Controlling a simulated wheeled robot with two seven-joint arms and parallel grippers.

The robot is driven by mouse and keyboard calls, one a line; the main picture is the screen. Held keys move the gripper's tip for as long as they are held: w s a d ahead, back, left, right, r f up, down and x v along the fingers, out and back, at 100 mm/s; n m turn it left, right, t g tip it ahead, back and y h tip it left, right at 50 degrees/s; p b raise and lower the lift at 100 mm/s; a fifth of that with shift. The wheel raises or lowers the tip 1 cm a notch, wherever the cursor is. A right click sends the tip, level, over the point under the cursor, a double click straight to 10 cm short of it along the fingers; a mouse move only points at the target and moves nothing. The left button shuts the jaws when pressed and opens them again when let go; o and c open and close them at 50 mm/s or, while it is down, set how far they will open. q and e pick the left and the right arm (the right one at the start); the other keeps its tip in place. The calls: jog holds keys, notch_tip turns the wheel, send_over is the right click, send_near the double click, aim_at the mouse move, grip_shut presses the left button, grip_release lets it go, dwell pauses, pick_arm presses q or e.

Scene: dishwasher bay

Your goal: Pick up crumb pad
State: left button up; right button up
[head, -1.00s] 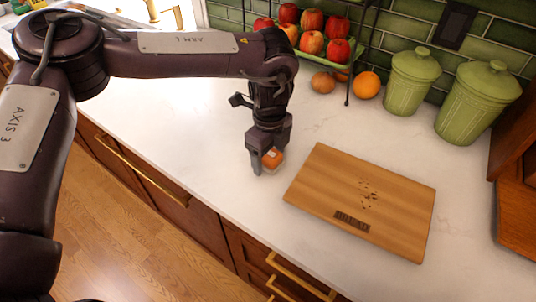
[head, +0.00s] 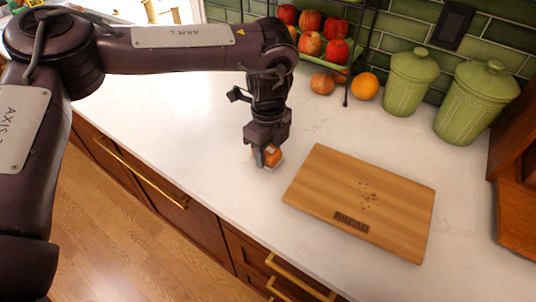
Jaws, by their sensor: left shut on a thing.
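The crumb pad (head: 273,156) is a small orange block with a pale part, on or just above the white counter, left of the bread board. My left gripper (head: 266,158) points down and is shut on the crumb pad; its fingers hide part of it. I cannot tell whether the pad touches the counter. My right gripper is not in view.
A wooden bread board (head: 319,184) with dark crumbs (head: 367,194) lies to the right. Two green lidded canisters (head: 408,82) (head: 474,103) stand at the back right. A fruit rack (head: 348,62) holds several apples; an orange (head: 364,86) sits beside it. The counter (head: 170,130) is clear at left.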

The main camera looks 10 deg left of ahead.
aim_at(268, 149)
pick_arm(q)
notch_tip(268, 149, up, 18)
jog(key=p, duration=0.1)
jog(key=shift+r, duration=0.25)
